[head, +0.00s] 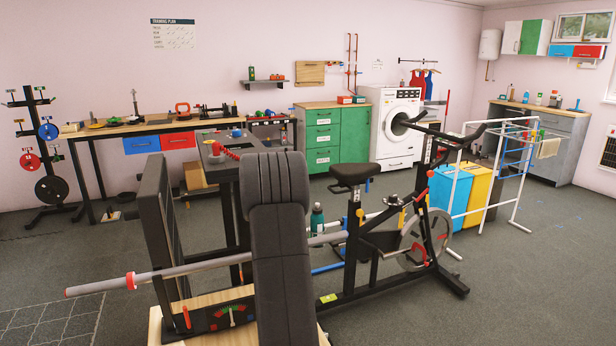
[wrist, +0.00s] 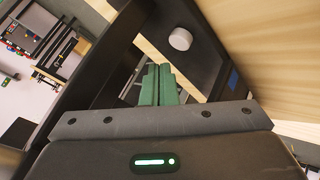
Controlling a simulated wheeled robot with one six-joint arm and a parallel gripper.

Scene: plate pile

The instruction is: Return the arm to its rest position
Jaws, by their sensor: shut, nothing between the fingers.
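My gripper (wrist: 160,84) shows only in the wrist view. Its two green fingers are side by side and shut, with nothing between them. A dark panel with a pale round knob (wrist: 180,39) lies just beyond the fingertips. A light wooden surface (wrist: 270,45) fills the right side of that view. I cannot tell whether the fingers touch anything. My arm and gripper are not clearly seen in the head view.
A dark padded bench (head: 283,265) and a long grey bar (head: 200,268) stand close in front. An exercise bike (head: 390,230) and white drying rack (head: 500,170) stand to the right. A weight stand (head: 42,140) is far left. Grey floor (head: 530,285) is open at right.

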